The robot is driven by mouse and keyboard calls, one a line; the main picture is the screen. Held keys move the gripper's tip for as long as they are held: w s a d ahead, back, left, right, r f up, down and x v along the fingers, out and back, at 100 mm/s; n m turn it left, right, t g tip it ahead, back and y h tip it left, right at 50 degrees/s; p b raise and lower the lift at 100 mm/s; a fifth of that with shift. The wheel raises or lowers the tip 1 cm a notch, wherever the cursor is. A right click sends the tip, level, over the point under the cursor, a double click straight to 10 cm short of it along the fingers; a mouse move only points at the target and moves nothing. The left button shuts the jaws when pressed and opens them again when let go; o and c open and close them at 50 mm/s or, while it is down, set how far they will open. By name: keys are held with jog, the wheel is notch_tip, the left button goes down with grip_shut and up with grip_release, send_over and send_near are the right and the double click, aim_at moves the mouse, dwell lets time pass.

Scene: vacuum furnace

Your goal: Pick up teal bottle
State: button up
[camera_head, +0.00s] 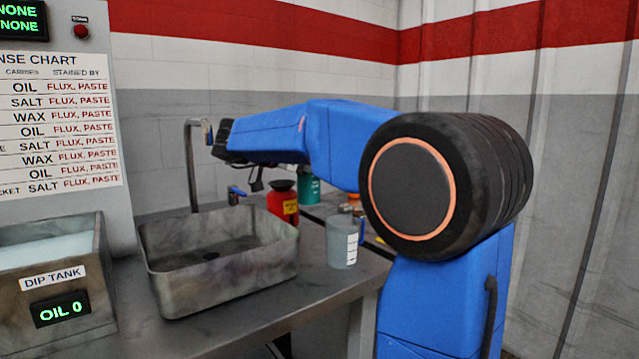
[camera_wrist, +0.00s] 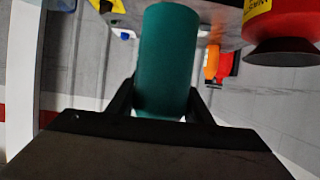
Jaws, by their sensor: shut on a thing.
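The teal bottle (camera_wrist: 167,60) stands out in the middle of the wrist view, between the two dark fingers of my gripper (camera_wrist: 161,92). The fingers are shut on its sides, and it extends away from the palm. In the head view the teal bottle (camera_head: 309,190) shows partly below my blue arm, behind the red bottle. My arm hides its upper part and most of my gripper there. I cannot tell whether its base touches the counter.
A red bottle with a yellow label (camera_head: 283,203) stands by the metal sink basin (camera_head: 222,285). A clear beaker (camera_head: 342,248) stands at the counter's right. The tap (camera_head: 192,165) rises behind the basin. The dip tank (camera_head: 55,285) is at left. An orange item (camera_wrist: 212,62) shows near the bottle.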

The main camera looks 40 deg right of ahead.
notch_tip(320, 180, up, 17)
jog(key=shift+f, duration=0.2)
dwell(1.2)
jog(key=shift+r, duration=0.1)
dwell(0.6)
